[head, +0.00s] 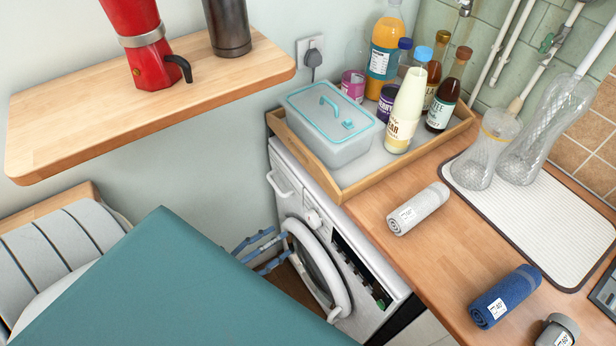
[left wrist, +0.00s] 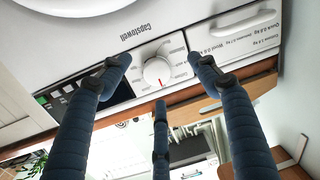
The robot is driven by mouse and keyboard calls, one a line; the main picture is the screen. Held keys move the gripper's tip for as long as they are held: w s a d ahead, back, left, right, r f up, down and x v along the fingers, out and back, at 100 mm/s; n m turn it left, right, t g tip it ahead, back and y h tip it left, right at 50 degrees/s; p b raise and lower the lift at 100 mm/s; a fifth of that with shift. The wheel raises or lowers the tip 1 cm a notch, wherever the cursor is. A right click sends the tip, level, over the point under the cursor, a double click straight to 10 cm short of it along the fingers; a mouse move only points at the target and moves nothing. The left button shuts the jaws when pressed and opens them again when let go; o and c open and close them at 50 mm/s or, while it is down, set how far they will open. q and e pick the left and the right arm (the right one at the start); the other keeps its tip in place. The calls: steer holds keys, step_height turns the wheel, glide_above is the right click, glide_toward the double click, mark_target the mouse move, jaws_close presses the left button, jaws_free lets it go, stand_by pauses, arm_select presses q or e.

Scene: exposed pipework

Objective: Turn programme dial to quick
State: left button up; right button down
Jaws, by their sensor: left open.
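The white washing machine (head: 292,200) stands under the counter, its round door (head: 318,265) facing left. In the left wrist view its panel is upside down. The programme dial (left wrist: 158,72) is a white round knob with a red mark on its lower side in the picture, ringed by small print I cannot read. In the head view a white knob (head: 313,218) shows on the machine's front. My left gripper (head: 268,247) is open in front of the machine. In the wrist view its blue fingers (left wrist: 157,78) spread around the dial, with no clear contact. My right gripper is not in view.
The detergent drawer (left wrist: 235,33) is beside the dial. A dark display (left wrist: 115,95) is on its other side. A wooden tray (head: 345,190) with bottles and a lidded box stands on the counter above. A wooden shelf (head: 60,125) is at upper left. Rolled towels (head: 505,295) lie on the counter.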

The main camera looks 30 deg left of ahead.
mark_target(309, 222)
arm_select(q)
steer(key=shift+m+h, duration=0.4)
steer(key=shift+h, duration=0.5)
steer(key=w+d+r, duration=0.1)
steer(key=w, duration=0.1)
steer(key=w+d+p, duration=0.1)
steer(key=w+d, duration=0.1)
steer(key=w, duration=0.1)
steer(key=w+d+r, duration=0.1)
steer(key=w, duration=0.2)
steer(key=shift+w+d+r+p, duration=0.1)
steer(key=shift+d+r+p, duration=0.05)
steer(key=shift+r+p, duration=0.25)
steer(key=shift+w+d, duration=0.15)
steer(key=shift+w, duration=0.2)
steer(key=shift+f, duration=0.1)
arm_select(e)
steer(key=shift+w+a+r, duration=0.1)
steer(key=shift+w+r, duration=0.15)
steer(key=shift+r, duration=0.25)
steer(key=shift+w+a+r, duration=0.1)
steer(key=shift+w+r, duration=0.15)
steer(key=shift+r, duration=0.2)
arm_select(q)
steer(key=shift+c, duration=0.2)
steer(key=c, duration=1.1)
